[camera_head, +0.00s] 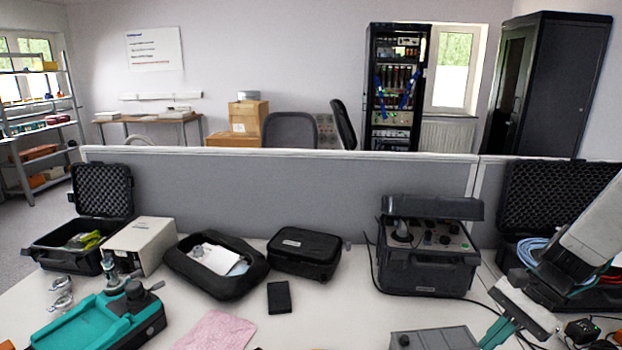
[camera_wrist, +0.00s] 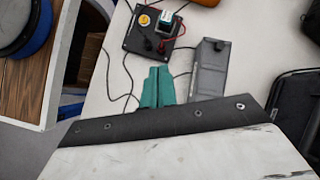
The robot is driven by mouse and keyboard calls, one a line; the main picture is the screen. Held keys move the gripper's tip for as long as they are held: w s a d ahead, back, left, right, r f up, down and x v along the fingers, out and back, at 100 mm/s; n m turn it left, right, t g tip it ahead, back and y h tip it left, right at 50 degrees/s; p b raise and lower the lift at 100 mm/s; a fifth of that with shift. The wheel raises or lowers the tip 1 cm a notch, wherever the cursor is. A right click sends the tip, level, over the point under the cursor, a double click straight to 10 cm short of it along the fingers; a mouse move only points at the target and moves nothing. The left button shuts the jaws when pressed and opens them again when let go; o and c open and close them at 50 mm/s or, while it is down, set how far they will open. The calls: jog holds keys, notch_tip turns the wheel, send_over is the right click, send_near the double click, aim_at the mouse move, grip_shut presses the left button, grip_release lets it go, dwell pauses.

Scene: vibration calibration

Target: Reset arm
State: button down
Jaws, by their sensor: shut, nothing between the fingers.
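My arm comes in from the right side of the head view and points down toward the table. My gripper (camera_head: 495,335) has teal fingers and is low over the right front of the table. In the wrist view the fingertips (camera_wrist: 158,72) are together with nothing between them. They are in front of a small black panel (camera_wrist: 153,32) with a yellow knob and wires, and beside a grey box (camera_wrist: 210,68). Whether the fingertips touch the table cannot be told.
A black calibrator case (camera_head: 428,280) stands behind the gripper. An open black case (camera_head: 560,190) with blue cable is at right. A teal device (camera_head: 100,318), a black pouch (camera_head: 180,262), a small black case (camera_head: 305,265) and a pink cloth (camera_head: 215,330) lie left. A grey partition (camera_head: 300,195) closes the back.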

jog(key=s+a+r+n+t+h, duration=0.1)
jog(key=s+a+r+n+h, duration=0.2)
jog(key=s+r+n, duration=0.3)
jog(key=s+a+r+n+t+h, duration=0.1)
jog(key=s+a+r+n+h, duration=0.3)
jog(key=s+r+n, duration=0.3)
jog(key=shift+s+a+r+t, duration=0.25)
jog(key=shift+s+r+t, duration=0.15)
jog(key=shift+s+r, duration=0.8)
jog(key=shift+w+r, duration=0.2)
jog(key=shift+w, duration=0.05)
